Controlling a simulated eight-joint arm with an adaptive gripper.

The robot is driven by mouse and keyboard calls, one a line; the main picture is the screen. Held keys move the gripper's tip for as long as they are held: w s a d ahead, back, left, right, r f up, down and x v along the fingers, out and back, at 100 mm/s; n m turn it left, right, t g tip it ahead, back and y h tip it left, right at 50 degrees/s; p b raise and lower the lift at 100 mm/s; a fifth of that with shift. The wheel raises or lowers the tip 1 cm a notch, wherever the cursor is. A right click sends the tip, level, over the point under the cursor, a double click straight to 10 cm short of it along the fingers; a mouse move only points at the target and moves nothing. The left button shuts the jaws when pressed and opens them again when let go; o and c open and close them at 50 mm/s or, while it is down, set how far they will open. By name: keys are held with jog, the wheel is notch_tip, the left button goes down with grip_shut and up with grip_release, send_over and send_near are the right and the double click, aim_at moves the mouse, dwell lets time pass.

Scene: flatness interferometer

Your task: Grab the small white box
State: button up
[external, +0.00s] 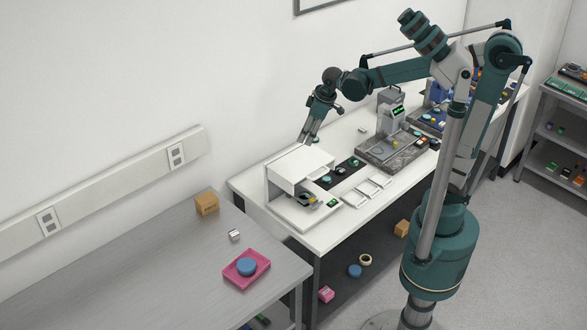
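A small white box (234,235) with dark marks on its side sits on the grey metal table (130,268). It stands between a cardboard box and a pink tray. My gripper (308,141) points down above the back of the white instrument (299,165) on the white bench. It is up and to the right of the small white box, well apart from it. The fingers look small here, and I cannot tell if they are open or shut. No object shows between them. Another small pale item (362,129) lies on the bench near the wall.
The cardboard box (207,204) stands behind the small white box. The pink tray (232,278) with a blue disc (247,266) lies in front of it. The white bench (335,225) is higher and holds several instruments. The left part of the grey table is clear.

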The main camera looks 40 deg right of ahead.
jog(key=w+a+f+n+g, duration=0.1)
jog(key=w+a+f+n, duration=0.3)
jog(key=a, duration=0.6)
jog(key=n+g+h+b, duration=0.1)
jog(key=n+g, duration=0.2)
jog(key=n, duration=0.3)
send_over(234, 233)
jog(key=f, duration=2.2)
jog(key=shift+w, duration=0.3)
jog(key=shift+s+a+f, duration=0.1)
jog(key=shift+f, duration=0.1)
jog(key=shift+f, duration=1.2)
jog(key=shift+s+f+p, duration=0.1)
jog(key=shift+f+p, duration=0.2)
jog(key=shift+f, duration=2.3)
